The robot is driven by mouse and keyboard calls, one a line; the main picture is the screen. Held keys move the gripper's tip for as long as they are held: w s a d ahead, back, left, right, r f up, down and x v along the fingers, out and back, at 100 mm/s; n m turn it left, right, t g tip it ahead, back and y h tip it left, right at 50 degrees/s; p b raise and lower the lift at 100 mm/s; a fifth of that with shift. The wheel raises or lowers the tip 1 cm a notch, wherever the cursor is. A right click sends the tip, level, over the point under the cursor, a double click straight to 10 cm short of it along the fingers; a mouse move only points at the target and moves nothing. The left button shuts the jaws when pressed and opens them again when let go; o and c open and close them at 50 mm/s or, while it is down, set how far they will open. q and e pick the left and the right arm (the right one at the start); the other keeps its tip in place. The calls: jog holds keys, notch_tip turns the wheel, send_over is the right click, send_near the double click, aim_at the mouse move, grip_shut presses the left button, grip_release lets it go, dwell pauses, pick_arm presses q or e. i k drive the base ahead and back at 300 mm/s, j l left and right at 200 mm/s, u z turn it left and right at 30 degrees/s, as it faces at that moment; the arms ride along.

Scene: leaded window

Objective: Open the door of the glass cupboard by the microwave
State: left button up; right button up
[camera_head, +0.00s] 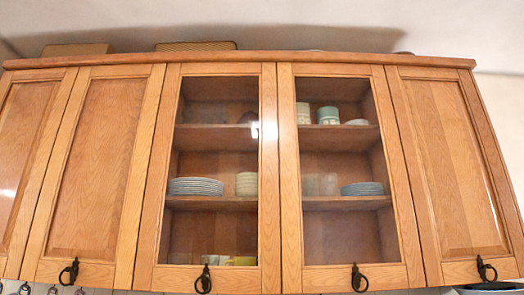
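A wooden wall cupboard fills the head view. It has two glass doors in the middle, a left glass door (154,170) and a right glass door (291,180). Both look shut. The left glass door has a black ring handle (203,280) at its bottom edge, and the right one has a similar black handle (358,278). Plates, bowls and cups show on shelves behind the glass. No microwave can be made out. Neither of my grippers is in view.
Solid wooden doors flank the glass ones, at the left (95,165) and at the right (452,165), with black handles low down. Woven items (195,46) lie on top of the cupboard. Hooks (52,290) and a dish edge (487,287) show at the bottom.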

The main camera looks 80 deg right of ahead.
aim_at(297, 277)
jog(key=z, duration=3)
jog(key=l, duration=0.1)
